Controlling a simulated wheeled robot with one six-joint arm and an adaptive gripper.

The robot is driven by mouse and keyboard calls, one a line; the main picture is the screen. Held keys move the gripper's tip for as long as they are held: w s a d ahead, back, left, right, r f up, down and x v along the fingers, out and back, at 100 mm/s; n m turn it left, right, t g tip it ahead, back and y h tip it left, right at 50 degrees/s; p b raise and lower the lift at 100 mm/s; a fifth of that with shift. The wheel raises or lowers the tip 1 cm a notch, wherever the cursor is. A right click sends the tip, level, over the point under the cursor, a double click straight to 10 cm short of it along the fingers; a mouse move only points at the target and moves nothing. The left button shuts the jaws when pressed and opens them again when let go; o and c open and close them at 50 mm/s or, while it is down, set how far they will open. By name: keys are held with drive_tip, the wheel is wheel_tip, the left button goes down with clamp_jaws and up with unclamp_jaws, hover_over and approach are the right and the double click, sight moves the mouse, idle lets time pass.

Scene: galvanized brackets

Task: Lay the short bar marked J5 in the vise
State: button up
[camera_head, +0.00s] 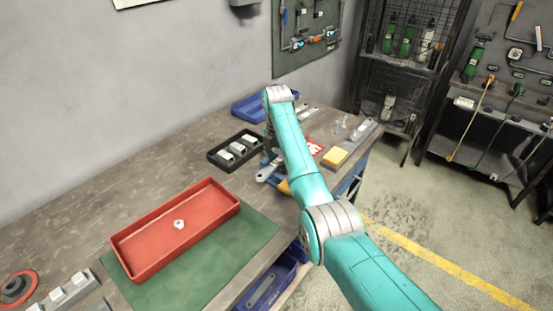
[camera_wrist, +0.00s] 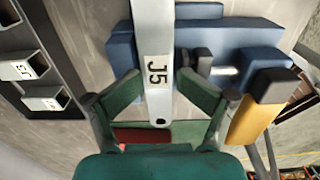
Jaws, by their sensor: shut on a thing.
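A flat, light grey bar (camera_wrist: 154,40) with a J5 label runs lengthwise through the middle of the wrist view, a small hole at its near end. My gripper (camera_wrist: 158,88) is shut on the bar, a green finger on each side. The blue vise (camera_wrist: 225,42) lies behind the bar, with blue parts to both sides and a dark screw at right. I cannot tell whether the bar touches it. In the head view the bar's end (camera_head: 266,173) shows left of my arm, which hides most of the vise and my gripper.
A black tray (camera_head: 212,158) with several labelled metal blocks stands left of the vise. A red tray (camera_head: 127,262) holding a nut sits on a green mat (camera_head: 243,242). A blue bin (camera_head: 240,108) is behind. The bench's left rear is clear.

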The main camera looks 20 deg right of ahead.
drive_tip(key=shift+r, duration=4.05)
